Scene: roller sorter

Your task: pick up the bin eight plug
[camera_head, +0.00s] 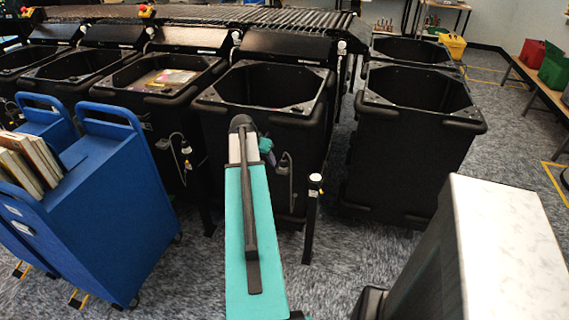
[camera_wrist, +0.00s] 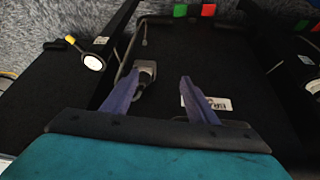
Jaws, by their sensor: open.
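A grey plug (camera_wrist: 146,68) with a dark lower part sits against the front of the black bin, near the tip of my left finger in the wrist view. I take it as the bin eight plug, but the bin's label (camera_wrist: 208,103) is too blurred to read. My gripper (camera_wrist: 160,80) is open, with its two purple fingers pointing at the bin front. The plug lies between the finger lines, closer to the left one; I cannot tell whether they touch. In the head view, my gripper (camera_head: 267,147) is mostly hidden behind my arm, beside the black bin (camera_head: 318,127).
A blue book cart (camera_head: 105,210) stands left, another black bin (camera_head: 440,115) right, and a white-topped block (camera_head: 505,240) front right.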

